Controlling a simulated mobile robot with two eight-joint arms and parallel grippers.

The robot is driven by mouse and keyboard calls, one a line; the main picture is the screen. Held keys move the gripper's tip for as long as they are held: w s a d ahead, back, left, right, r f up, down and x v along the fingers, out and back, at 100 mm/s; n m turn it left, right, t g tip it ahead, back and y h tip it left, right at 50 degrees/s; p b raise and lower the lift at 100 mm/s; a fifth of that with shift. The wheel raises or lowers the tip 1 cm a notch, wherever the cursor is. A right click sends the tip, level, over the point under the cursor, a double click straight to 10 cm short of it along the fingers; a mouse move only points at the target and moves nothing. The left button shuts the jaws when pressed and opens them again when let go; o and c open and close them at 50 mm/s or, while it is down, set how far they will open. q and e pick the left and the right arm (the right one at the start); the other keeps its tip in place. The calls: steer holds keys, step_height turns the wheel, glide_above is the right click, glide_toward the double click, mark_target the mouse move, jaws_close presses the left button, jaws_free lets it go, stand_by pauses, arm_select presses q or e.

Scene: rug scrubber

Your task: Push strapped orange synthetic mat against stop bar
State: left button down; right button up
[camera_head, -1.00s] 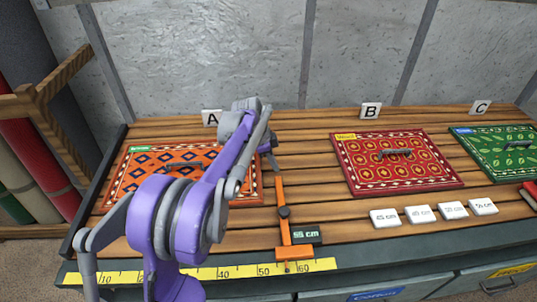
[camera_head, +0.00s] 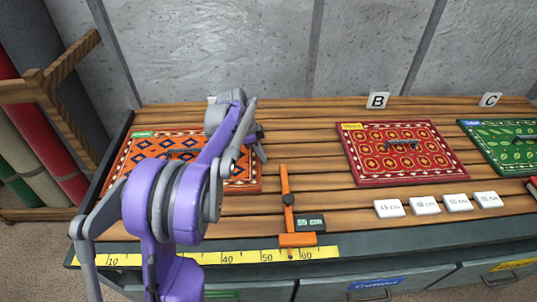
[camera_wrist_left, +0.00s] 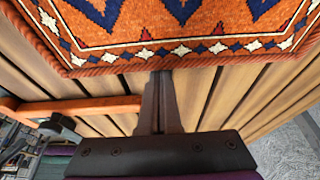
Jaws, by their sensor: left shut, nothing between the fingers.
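The orange patterned mat (camera_head: 128,170) with a green label lies flat at the left of the table, partly hidden by my left arm. A dark strap or handle on it shows beside the arm. The dark stop bar (camera_head: 113,160) runs along the table's left edge. The mat's left edge is at or very close to it; I cannot tell whether they touch. My left gripper (camera_head: 262,152) is shut and empty at the mat's right edge. In the left wrist view, its fingertips (camera_wrist_left: 163,74) meet the mat's border (camera_wrist_left: 205,50). My right gripper is out of view.
An orange slider gauge (camera_head: 286,190) with a 55 cm tag stands right of the mat, over a yellow ruler (camera_head: 240,256). A red mat (camera_head: 400,175) and a green mat (camera_head: 505,152) lie further right. White tags (camera_head: 425,205) line the front.

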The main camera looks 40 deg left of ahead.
arm_select(q)
steer(key=shift+s+a, duration=0.5)
steer(key=shift+a, duration=0.1)
